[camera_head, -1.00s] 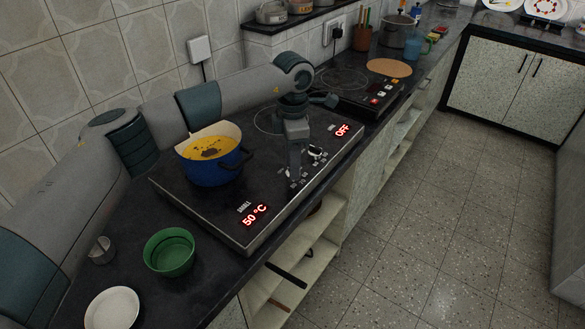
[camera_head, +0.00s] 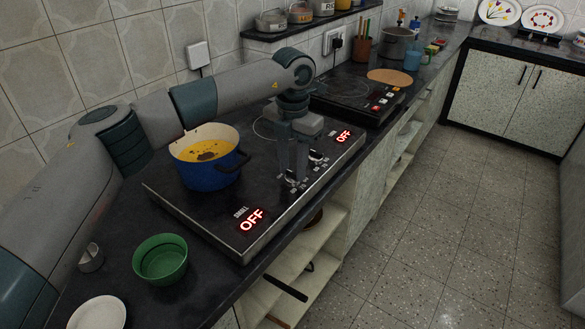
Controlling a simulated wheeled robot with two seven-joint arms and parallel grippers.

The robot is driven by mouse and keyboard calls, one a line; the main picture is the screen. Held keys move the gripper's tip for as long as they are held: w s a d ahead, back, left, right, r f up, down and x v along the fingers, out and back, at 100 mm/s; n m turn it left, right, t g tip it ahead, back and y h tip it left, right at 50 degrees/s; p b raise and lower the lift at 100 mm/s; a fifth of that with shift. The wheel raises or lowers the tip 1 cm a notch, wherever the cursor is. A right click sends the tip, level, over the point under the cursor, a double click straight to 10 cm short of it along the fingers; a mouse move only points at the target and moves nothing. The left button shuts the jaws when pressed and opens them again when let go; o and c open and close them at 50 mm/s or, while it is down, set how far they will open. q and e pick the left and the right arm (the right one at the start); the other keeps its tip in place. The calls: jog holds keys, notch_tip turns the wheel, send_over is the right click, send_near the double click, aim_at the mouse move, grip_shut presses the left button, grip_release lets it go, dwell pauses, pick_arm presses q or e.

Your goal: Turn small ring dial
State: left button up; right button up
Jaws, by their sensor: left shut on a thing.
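The cooktop (camera_head: 205,218) has two dials along its front edge. My left gripper (camera_head: 292,174) points down with its fingers around the nearer dial (camera_head: 291,181), shut on it, and partly hides it. This is the dial nearer the small ring's display (camera_head: 251,220), which is labelled SMALL and reads OFF in red. The other dial (camera_head: 316,158) is just beyond the fingers. The far display (camera_head: 344,136) also reads OFF. My right gripper is not in view.
A blue pot (camera_head: 208,176) with yellow food stands on the cooktop, left of my gripper and below my left arm. A green bowl (camera_head: 160,260), a white dish (camera_head: 98,314) and a small metal cup (camera_head: 91,258) are at the near left. A second hob (camera_head: 352,92) lies beyond.

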aim_at(293, 172)
pick_arm(q)
jog(key=shift+w+r, duration=0.1)
jog(key=shift+r, duration=0.05)
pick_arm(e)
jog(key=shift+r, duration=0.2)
pick_arm(q)
jog(key=o, duration=1)
jog(key=shift+o, duration=0.2)
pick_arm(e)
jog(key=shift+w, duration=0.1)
pick_arm(q)
jog(key=shift+r, duration=0.45)
notch_tip(293, 172, up, 16)
jog(key=b, duration=0.1)
jog(key=shift+r, duration=0.2)
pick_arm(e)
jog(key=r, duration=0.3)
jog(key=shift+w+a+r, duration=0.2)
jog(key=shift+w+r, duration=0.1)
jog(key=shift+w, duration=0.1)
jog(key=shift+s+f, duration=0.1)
